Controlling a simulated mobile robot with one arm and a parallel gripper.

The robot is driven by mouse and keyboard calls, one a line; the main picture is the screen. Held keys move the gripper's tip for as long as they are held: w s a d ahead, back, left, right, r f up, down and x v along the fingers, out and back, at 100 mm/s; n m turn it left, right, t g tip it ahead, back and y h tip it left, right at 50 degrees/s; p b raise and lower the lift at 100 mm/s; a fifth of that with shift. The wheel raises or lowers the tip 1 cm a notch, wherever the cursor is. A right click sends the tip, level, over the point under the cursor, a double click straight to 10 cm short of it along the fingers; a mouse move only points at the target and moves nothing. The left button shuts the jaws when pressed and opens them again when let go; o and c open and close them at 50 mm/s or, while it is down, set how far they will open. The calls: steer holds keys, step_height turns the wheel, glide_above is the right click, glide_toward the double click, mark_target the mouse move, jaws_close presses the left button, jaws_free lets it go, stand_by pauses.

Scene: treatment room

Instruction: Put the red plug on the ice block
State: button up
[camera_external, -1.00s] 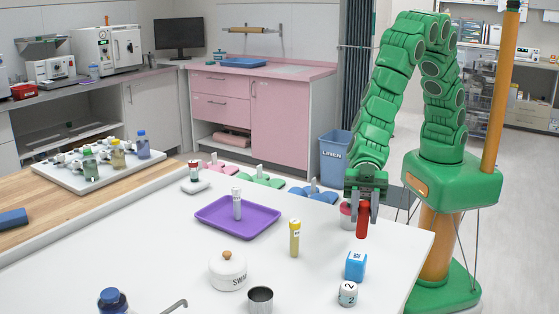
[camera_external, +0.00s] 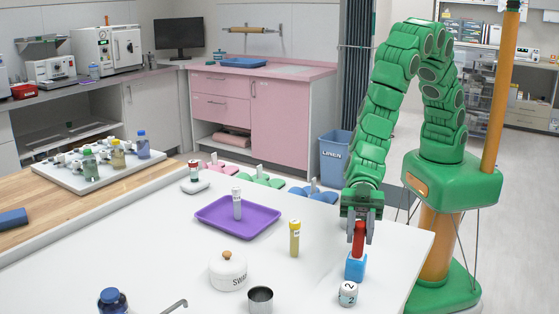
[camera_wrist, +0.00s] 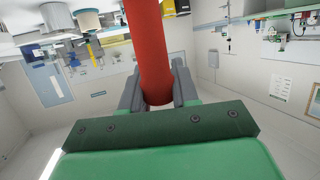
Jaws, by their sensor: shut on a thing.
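The red plug (camera_external: 359,240) is held upright between the fingers of my gripper (camera_external: 360,234), which is shut on it. The plug also shows large in the wrist view (camera_wrist: 148,45), between the grey fingers. The blue ice block (camera_external: 355,269) stands on the white table near its right edge. The plug's lower end is right over the block's top and overlaps it in the picture. I cannot tell whether they touch. The block's upper face is partly hidden by the plug.
A yellow-capped tube (camera_external: 294,239) and a purple tray (camera_external: 214,211) are to the left. A white lidded pot (camera_external: 228,272) and a metal cup (camera_external: 260,299) are nearer the front.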

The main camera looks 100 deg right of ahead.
steer(key=o, duration=1)
steer(key=shift+r, duration=0.1)
steer(key=v, duration=1.2)
